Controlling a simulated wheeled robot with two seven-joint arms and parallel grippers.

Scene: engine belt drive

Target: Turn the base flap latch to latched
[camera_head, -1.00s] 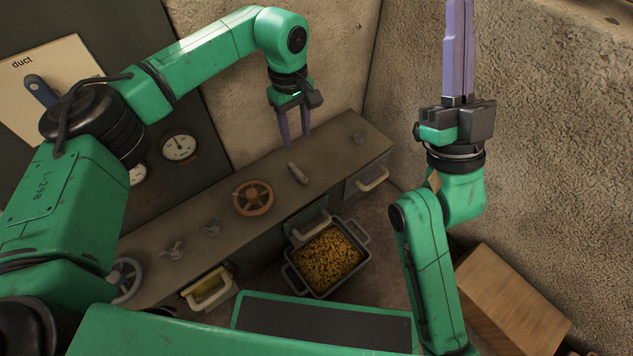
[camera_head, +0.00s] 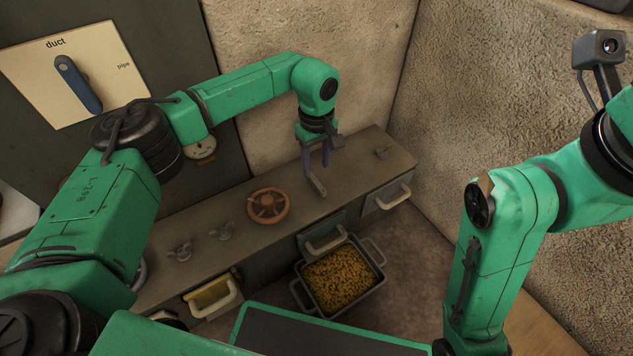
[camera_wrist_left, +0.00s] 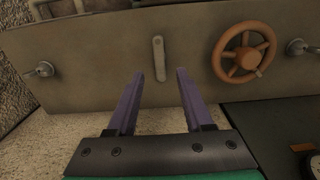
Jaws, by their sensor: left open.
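A grey bar-shaped latch lever (camera_head: 317,183) sits on top of the long bench unit, right of the orange handwheel; no label on it can be read. In the left wrist view the lever (camera_wrist_left: 159,57) points straight toward me, in line with the gap between the fingers. My left gripper (camera_head: 316,160) is open and reaches down from behind, with its purple fingers close above the lever. The wrist view shows the fingers (camera_wrist_left: 160,74) on either side of the lever's line, and contact cannot be told. My right gripper is out of view; only its arm shows.
An orange handwheel (camera_head: 268,205) stands left of the lever. Wing knobs (camera_head: 180,250) (camera_head: 382,153) sit on the same top. A bin of yellow bits (camera_head: 378,286) stands before the unit, under a drawer handle (camera_head: 326,240). A duct panel (camera_head: 105,60) hangs at the upper left.

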